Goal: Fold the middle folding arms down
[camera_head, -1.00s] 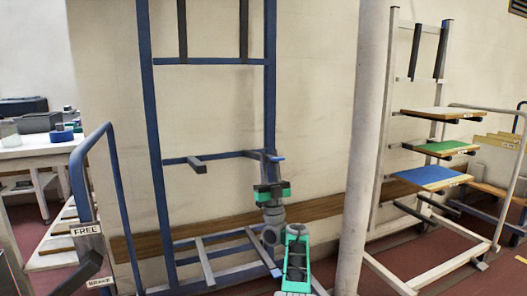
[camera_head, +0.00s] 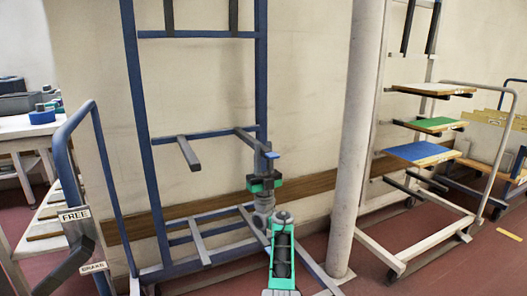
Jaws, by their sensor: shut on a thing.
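The blue rack (camera_head: 132,100) stands against the wall. At its middle rail (camera_head: 210,134), the left middle folding arm (camera_head: 189,154) is a grey bar sticking out toward me. The right middle folding arm (camera_head: 250,140) also sticks out, and its outer end meets my gripper (camera_head: 266,162). My gripper, with its black and green body just below, appears shut on that outer end. A small blue piece shows there; I cannot tell what it belongs to. The fingers are small and partly hidden.
Lower bars (camera_head: 199,242) stick out near the rack's base. A pale post (camera_head: 354,140) stands right of my arm. Beyond it is a white rack (camera_head: 383,90) with wood, green and blue boards. A blue handrail with FREE and BRAKE labels (camera_head: 74,215) is at left.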

